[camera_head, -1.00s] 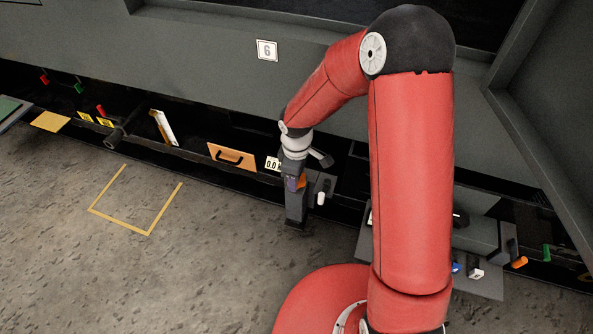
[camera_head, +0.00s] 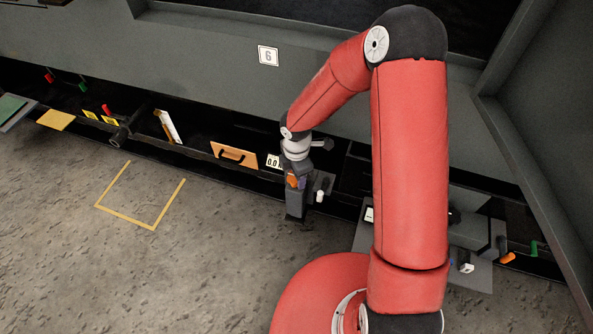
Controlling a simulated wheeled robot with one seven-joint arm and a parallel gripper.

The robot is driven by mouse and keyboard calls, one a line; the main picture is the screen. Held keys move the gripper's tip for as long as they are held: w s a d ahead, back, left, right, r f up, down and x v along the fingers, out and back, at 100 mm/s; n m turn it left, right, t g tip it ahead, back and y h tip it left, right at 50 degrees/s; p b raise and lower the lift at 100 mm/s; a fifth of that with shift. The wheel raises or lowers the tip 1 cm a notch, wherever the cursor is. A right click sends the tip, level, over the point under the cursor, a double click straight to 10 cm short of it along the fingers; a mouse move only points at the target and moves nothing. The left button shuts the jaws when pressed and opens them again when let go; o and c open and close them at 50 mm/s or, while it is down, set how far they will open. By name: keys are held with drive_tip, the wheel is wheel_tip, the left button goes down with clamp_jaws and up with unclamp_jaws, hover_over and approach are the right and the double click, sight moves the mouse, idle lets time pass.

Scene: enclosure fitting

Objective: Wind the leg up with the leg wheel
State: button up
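My gripper (camera_head: 296,180) is at the end of my red arm, low at the front of the enclosure, pointing down. It is small and partly hidden by my wrist, so its opening cannot be made out. A small orange part (camera_head: 292,181) shows right at the fingers, with a bluish patch beside it; I cannot tell whether it belongs to the gripper or the wheel. A dark grey upright post (camera_head: 296,207), seemingly the leg, stands directly below the gripper. The leg wheel is not clearly distinguishable there. A white knob (camera_head: 320,196) sits just right of the post.
A grey unit with a white-tipped control (camera_head: 466,268) stands at right. The floor with its yellow outline (camera_head: 125,215) is clear.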

idle(0.4)
drive_tip(key=o, duration=1)
drive_tip(key=shift+c, duration=0.2)
drive_tip(key=shift+r+p, duration=0.7)
drive_tip(key=shift+r, duration=3.25)
